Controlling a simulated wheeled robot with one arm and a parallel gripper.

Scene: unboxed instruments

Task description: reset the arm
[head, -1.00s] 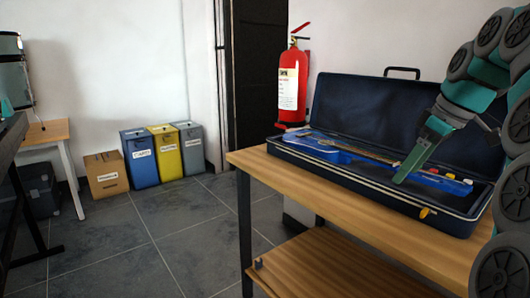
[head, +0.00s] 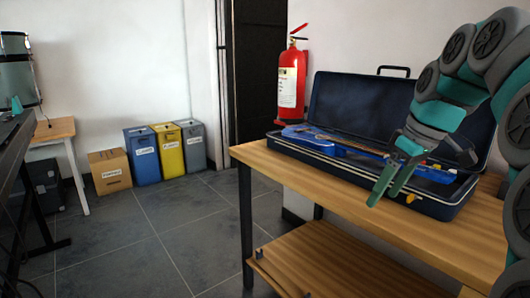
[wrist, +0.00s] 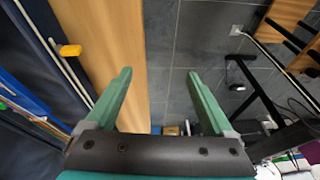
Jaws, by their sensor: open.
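My gripper (head: 388,184) is open and empty in the head view, in front of the open instrument case and over its front edge. In the wrist view its two green fingers (wrist: 155,98) stand wide apart with nothing between them. The dark blue case (head: 318,160) lies open on the wooden table, its lid up at the back. A blue guitar (head: 305,135) lies in the case; its right part is partly hidden by my gripper and arm. A yellow latch (wrist: 70,50) on the case front shows in the wrist view.
The wooden table (head: 262,158) has a lower shelf (head: 320,262). A red fire extinguisher (head: 291,85) hangs on the wall behind. Several bins and a cardboard box (head: 110,172) stand along the back wall. The tiled floor (head: 165,225) between is clear.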

